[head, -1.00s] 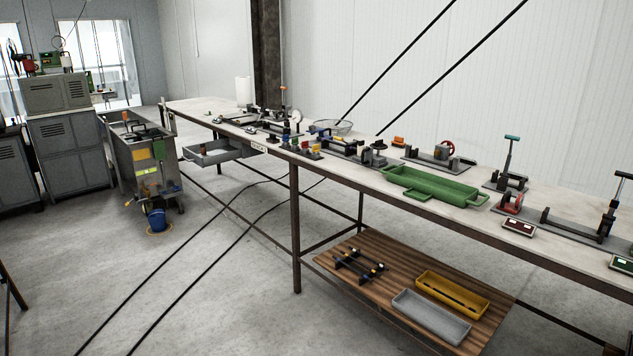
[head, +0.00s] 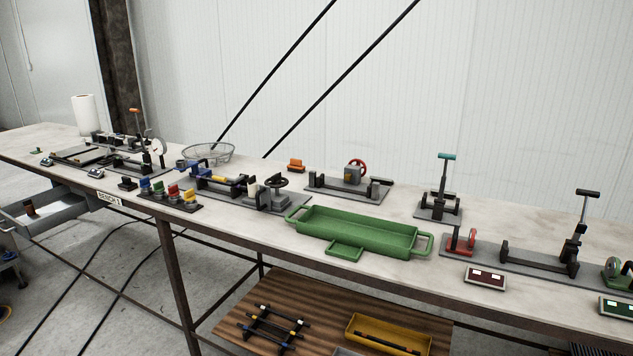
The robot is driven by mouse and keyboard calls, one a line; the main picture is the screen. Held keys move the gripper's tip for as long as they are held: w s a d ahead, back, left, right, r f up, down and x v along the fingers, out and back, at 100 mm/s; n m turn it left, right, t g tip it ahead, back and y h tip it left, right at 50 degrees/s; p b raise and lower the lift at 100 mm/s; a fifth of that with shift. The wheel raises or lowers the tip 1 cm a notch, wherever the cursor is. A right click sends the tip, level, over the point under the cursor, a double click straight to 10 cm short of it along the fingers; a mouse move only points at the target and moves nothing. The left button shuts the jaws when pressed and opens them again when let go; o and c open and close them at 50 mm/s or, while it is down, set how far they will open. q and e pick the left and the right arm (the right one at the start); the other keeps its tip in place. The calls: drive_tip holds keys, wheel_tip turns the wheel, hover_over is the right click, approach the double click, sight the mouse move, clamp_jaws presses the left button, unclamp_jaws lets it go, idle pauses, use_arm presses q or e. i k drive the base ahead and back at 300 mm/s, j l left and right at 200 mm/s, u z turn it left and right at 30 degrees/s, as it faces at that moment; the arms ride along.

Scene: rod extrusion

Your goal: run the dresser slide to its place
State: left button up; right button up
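Neither gripper shows in the head view. No label picks out the dresser slide, and I cannot tell which bench fixture carries it. Farther right, a long dark base (head: 520,262) carries a red bracket (head: 462,240) and an upright black-handled lever (head: 584,215). At left centre, a fixture with blue and purple parts (head: 218,181) stands beside a dark handwheel (head: 275,183).
A green tray (head: 360,230) lies on the bench (head: 405,275). Several coloured knobs (head: 172,193), a wire basket (head: 208,152) and a paper roll (head: 88,115) stand leftward. Two small display boxes (head: 486,277) (head: 620,307) sit at the front edge. A wooden shelf (head: 320,320) below holds a yellow tray (head: 400,330).

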sight(265, 199)
drive_tip(key=i+j+z, duration=0.6)
drive_tip(key=j, duration=0.25)
drive_tip(key=i, duration=0.1)
